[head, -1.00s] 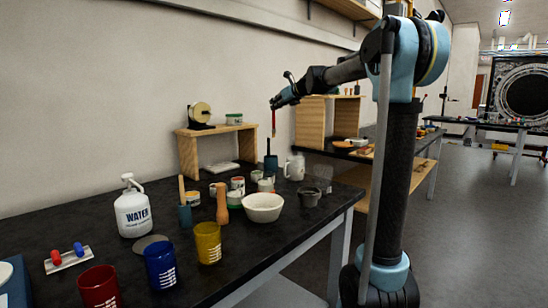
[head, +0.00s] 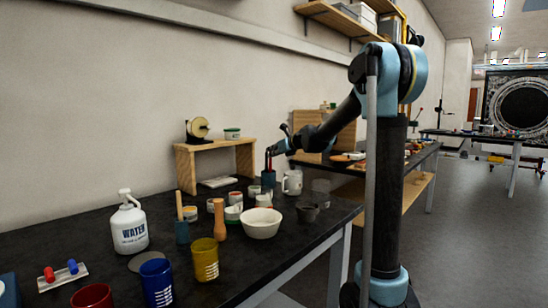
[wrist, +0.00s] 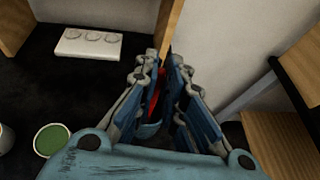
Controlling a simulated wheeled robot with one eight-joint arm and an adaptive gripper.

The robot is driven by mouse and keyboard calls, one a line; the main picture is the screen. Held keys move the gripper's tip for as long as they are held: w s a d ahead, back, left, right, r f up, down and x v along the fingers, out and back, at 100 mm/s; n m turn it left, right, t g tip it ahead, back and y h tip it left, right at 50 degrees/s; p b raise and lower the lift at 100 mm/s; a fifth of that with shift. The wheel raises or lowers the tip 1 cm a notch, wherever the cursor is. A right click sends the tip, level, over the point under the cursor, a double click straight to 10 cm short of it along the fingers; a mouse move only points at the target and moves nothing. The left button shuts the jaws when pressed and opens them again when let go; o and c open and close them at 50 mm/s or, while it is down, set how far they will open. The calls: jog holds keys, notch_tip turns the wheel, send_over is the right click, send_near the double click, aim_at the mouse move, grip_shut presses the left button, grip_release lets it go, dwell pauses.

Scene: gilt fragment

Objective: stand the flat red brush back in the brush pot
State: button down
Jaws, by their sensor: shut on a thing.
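The flat red brush (head: 270,163) hangs upright from my gripper (head: 274,150), which is shut on it. In the wrist view, a strip of the red brush (wrist: 154,101) shows between the fingers of my gripper (wrist: 163,72). The blue brush pot (head: 268,180) stands on the dark bench directly below, with a dark handle standing in it. The brush's lower end is at the pot's mouth; I cannot tell whether it is inside or just above or in front. The fingers hide most of the pot in the wrist view.
A white mug (head: 292,182) stands close right of the pot. A wooden stand (head: 186,168) is behind to the left, with a white palette (wrist: 88,44) under it. Several small jars, a white bowl (head: 260,223) and a water jug (head: 129,222) are nearer on the bench (head: 90,237).

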jog(key=shift+f, duration=0.45)
jog(key=c, duration=1.7)
grip_release()
jog(key=v, duration=1.2)
jog(key=shift+s, duration=0.1)
